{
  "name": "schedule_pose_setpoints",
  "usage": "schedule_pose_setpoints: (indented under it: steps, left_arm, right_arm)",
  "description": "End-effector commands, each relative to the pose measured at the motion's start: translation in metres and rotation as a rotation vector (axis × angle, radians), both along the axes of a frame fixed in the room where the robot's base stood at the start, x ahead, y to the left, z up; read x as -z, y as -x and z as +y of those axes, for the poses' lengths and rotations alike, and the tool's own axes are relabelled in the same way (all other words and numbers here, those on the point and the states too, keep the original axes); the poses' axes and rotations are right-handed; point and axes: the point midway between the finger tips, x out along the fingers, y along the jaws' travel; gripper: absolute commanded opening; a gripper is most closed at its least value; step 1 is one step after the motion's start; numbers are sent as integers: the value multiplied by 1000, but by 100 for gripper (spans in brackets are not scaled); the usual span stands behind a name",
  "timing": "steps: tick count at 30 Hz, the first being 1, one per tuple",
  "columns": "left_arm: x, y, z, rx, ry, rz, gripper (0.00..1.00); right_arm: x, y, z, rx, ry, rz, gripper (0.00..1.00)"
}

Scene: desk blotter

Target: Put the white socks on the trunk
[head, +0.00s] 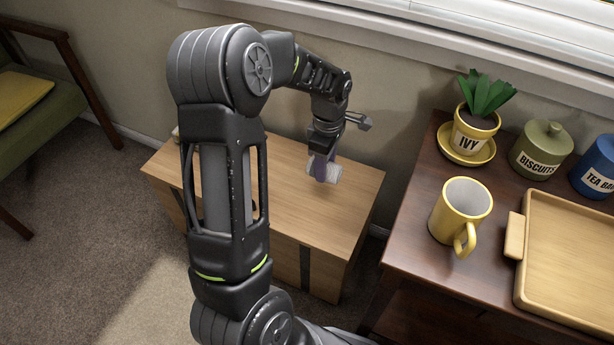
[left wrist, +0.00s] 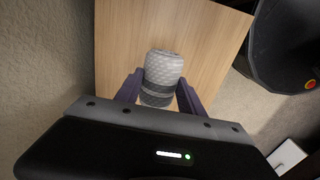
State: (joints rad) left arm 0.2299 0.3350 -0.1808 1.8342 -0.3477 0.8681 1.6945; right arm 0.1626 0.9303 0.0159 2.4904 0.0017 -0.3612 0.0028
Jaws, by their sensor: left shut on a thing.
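The white socks (head: 326,170) are a rolled, knitted bundle, whitish with a grey band. In the left wrist view the socks (left wrist: 161,75) lie between the two purple fingers of my left gripper (left wrist: 160,90). My left gripper (head: 322,168) is shut on them in the head view, over the right part of the trunk. The trunk (head: 345,205) is a light wooden box with a flat top and dark straps. The trunk top also fills the middle of the left wrist view (left wrist: 120,45). I cannot tell whether the socks touch it. My right gripper is not in view.
A dark wooden table (head: 425,205) stands right of the trunk. It holds a potted ivy (head: 473,130), a biscuits jar (head: 541,150), a blue jar (head: 597,168), a yellow mug (head: 458,212) and a wooden tray (head: 530,285). A green chair (head: 60,110) is at left. The trunk top around the socks looks clear.

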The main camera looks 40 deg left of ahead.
Motion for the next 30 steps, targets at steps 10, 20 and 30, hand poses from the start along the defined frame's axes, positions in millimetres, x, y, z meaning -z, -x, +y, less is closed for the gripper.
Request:
schedule_pose_setpoints:
  steps: [10, 20, 30]
  left_arm:
    - [19, 0, 0, 1, 0, 0, 6]
    - [51, 1, -1, 2, 1, 4, 6]
    - [69, 0, 0, 2, 0, -1, 6]
  right_arm:
    - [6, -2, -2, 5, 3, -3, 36]
    - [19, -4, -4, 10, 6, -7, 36]
    - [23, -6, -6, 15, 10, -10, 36]
